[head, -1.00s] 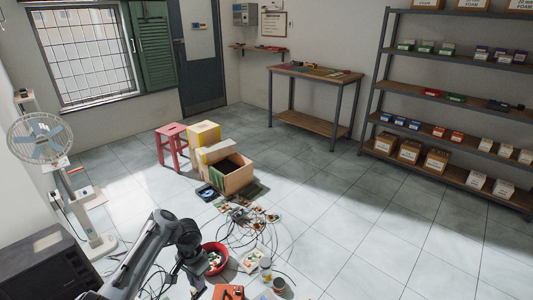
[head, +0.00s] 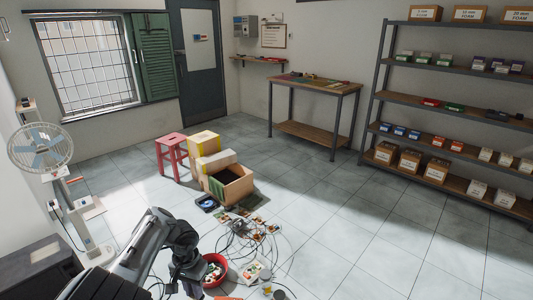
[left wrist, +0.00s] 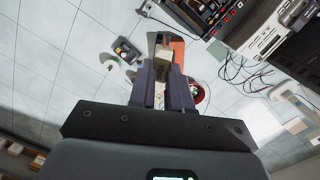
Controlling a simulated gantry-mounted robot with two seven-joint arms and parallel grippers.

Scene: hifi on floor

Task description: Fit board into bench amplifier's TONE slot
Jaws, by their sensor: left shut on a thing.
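In the left wrist view my left gripper (left wrist: 161,78) is shut on a small pale piece (left wrist: 161,62), which I take to be the board; its markings are too small to read. An orange thing (left wrist: 178,48) shows just beyond the fingertips. A dark unit with several red parts (left wrist: 211,18) stands at the top right of that view; I cannot tell if it is the bench amplifier, and no TONE label is readable. In the head view my left arm comes in at the bottom left, its gripper cut off by the lower edge. My right gripper is not in view.
A red bowl (head: 215,270) with small parts stands beside my left arm. Loose cables (head: 243,242) and small boards lie on the floor beyond.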

